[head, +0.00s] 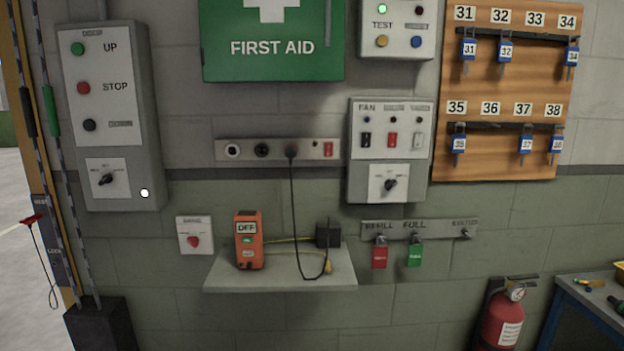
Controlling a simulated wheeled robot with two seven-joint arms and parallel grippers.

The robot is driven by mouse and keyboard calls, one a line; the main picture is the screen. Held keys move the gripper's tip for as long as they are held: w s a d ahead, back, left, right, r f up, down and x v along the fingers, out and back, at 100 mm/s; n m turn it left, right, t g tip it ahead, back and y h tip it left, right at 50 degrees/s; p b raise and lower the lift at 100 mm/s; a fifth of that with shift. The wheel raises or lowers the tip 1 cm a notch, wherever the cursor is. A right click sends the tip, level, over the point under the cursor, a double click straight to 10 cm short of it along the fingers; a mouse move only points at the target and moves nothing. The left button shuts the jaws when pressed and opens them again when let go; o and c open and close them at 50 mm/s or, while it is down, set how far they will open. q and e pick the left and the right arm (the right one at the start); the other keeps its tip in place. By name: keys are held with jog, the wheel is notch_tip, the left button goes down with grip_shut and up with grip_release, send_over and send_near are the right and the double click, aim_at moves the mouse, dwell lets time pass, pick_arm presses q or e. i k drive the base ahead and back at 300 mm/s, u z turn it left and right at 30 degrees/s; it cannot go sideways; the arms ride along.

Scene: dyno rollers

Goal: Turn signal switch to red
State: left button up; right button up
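Several switches show on the wall, and their small labels are too blurred to tell which one is the signal switch. A black rotary knob (106,179) sits on a white plate low on the left grey control box (130,140), with a lit white lamp (144,193) beside it. Another black rotary knob (390,185) is at the bottom of the fan box (354,185). A small white plate (183,247) with a red knob (193,241) is left of the shelf. Neither of my grippers is in view.
A shelf (225,282) holds an orange device (248,250) reading OFF and a black plug block with a hanging cord. Red and green tags (415,256) hang from a rail. A fire extinguisher (502,318) and blue workbench (573,328) stand lower right.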

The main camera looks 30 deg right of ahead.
aim_at(389, 185)
jog(key=u, duration=0.05)
jog(key=i, duration=0.9)
jog(key=z, duration=0.4)
